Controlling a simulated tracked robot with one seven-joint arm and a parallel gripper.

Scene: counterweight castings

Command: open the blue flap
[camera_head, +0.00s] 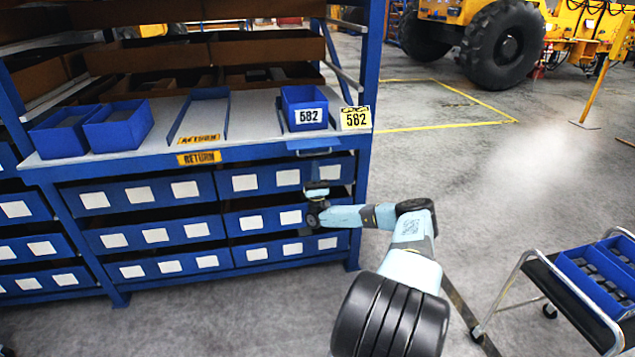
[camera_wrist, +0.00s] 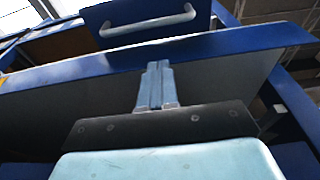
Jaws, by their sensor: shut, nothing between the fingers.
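The blue flap (camera_head: 313,143) is a small panel at the front edge of the grey shelf top, below the bin labelled 582. In the wrist view the flap (camera_wrist: 150,14) shows at the top with a pale bar handle (camera_wrist: 148,22) across it. My gripper (camera_head: 317,182) is just below the flap, in front of the drawer rows. In the wrist view my gripper (camera_wrist: 155,66) has its fingers together and empty, pointing up toward the handle. A visible gap separates the fingertips from the handle.
The blue 582 bin (camera_head: 305,108) stands on the shelf top, with a yellow 582 label (camera_head: 355,118) at the right post. Blue drawers (camera_head: 150,192) fill the rack below. A cart (camera_head: 560,290) stands at the right. Open floor (camera_head: 480,200) lies right of the rack.

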